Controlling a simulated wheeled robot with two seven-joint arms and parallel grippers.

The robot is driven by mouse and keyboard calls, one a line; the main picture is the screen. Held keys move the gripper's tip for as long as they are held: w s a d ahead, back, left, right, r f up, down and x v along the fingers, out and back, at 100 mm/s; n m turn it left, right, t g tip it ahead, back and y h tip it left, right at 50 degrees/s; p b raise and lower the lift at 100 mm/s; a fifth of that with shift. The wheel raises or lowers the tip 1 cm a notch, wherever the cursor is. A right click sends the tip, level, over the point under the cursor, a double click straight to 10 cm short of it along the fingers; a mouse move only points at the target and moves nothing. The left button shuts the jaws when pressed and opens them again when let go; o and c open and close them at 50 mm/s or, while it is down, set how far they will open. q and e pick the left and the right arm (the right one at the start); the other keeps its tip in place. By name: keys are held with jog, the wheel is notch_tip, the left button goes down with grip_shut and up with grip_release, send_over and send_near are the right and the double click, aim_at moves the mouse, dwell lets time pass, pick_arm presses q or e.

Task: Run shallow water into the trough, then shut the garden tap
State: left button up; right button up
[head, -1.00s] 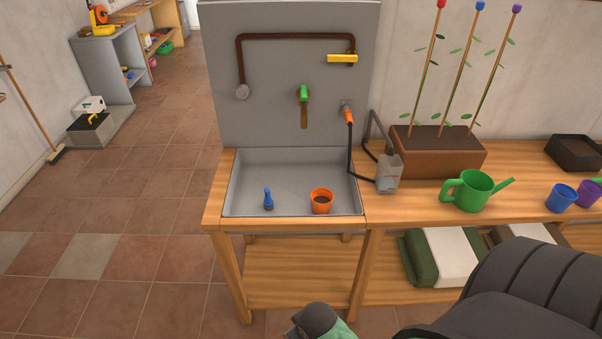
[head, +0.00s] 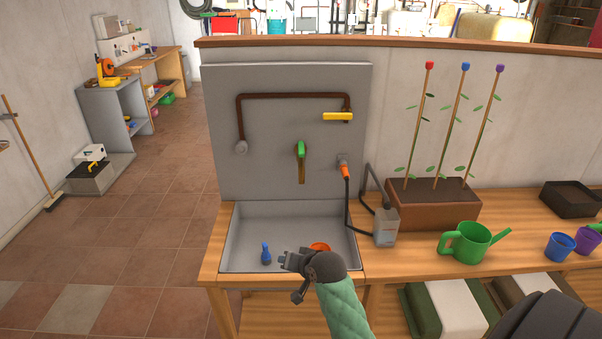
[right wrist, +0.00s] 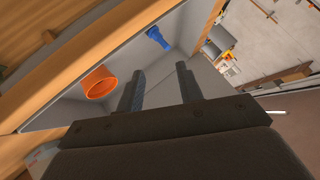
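The grey trough (head: 290,215) is set into the wooden bench. I see no water in it. A green-handled tap (head: 301,150) with a brown spout is on the grey panel above it; no stream shows. A yellow lever (head: 338,116) sits on the brown pipe above. A blue nozzle-like piece (head: 265,254) and an orange pot (head: 320,246) are in the trough; the pot is partly hidden by my arm. My right gripper (head: 284,260) is over the trough's front part, below the tap. In the right wrist view its fingers (right wrist: 160,72) are apart and empty. My left gripper is out of view.
A planter (head: 432,208), green watering can (head: 470,243) and blue cup (head: 560,246) stand further right. Floor is free at left.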

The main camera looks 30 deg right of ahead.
jog(key=w+d+r+m+t+h, duration=0.1)
jog(key=w+d+r+m+t, duration=0.4)
jog(key=w+d+r, duration=0.5)
jog(key=m+t+h, duration=0.2)
jog(key=m, duration=0.6)
send_near(301, 148)
jog(key=w, duration=0.3)
jog(key=w+p, duration=0.1)
jog(key=w, duration=0.1)
jog(key=w+p, duration=0.1)
jog(key=w, duration=0.1)
jog(key=w+d+f+p, duration=0.1)
jog(key=w, duration=0.1)
jog(key=shift+d, duration=0.15)
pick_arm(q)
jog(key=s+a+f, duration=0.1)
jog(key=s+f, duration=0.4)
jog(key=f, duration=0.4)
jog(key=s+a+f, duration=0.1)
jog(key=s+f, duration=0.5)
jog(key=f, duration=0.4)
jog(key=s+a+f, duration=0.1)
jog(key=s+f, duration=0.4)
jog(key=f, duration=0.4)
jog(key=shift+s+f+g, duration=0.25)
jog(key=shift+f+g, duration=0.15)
pick_arm(e)
jog(key=shift+w+d, duration=0.1)
jog(key=shift+w, duration=0.3)
